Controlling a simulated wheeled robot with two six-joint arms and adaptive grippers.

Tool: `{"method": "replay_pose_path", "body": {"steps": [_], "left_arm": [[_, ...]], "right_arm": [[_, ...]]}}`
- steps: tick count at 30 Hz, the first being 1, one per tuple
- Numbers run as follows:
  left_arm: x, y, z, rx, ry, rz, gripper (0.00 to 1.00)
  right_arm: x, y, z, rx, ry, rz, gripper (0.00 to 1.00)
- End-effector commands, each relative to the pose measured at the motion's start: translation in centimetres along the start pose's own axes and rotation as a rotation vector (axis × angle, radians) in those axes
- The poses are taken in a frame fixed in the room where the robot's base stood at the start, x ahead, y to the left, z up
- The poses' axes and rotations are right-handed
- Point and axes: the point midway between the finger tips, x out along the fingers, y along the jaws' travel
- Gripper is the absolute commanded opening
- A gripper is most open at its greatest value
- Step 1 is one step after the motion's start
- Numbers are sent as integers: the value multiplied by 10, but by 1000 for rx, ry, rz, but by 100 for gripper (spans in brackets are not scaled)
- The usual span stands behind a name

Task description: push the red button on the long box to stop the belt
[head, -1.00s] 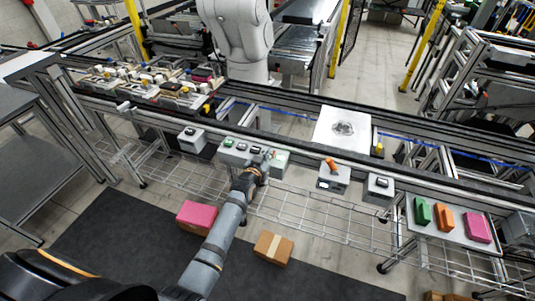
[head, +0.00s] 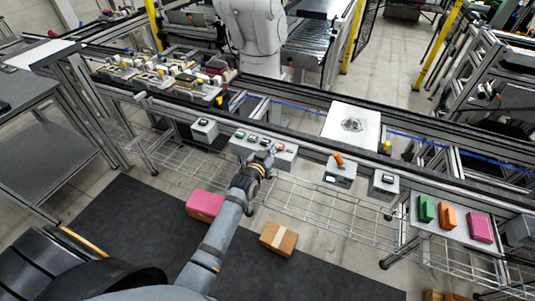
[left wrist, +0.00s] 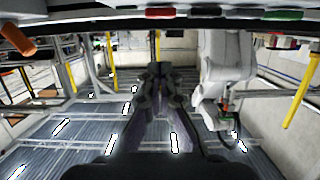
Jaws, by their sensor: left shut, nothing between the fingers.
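The long grey box (head: 288,156) is mounted on the front rail of the belt frame, with a row of buttons on its top. The red button (head: 279,147) is at its right end and the green button (head: 240,134) at its left end. My left gripper (head: 268,156) is shut and empty, at the front of the box, just left of and below the red button. I cannot tell whether it touches the box. In the left wrist view the red button (left wrist: 160,12) shows at the top edge, above the shut fingers (left wrist: 157,72). My right gripper is not in view.
A grey box with an orange knob (head: 338,160) and a smaller box (head: 383,185) stand to the right on the rail. A tray with green, orange and pink blocks (head: 449,216) is further right.

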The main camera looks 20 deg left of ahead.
Motion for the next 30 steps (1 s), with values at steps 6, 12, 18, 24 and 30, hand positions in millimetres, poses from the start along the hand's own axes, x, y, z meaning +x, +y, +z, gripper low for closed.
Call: {"method": "replay_pose_path", "body": {"steps": [6, 12, 18, 24, 30], "left_arm": [[-39, 0, 0, 0, 2, 0, 0], [-51, 0, -2, 0, 4, 0, 0], [-51, 0, -3, 0, 5, 0, 0], [-51, 0, -3, 0, 5, 0, 0], [-51, 0, -3, 0, 5, 0, 0]], "right_arm": [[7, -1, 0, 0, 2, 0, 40], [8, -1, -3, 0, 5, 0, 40], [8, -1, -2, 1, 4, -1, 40], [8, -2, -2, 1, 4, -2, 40], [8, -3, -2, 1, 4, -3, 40]]}}
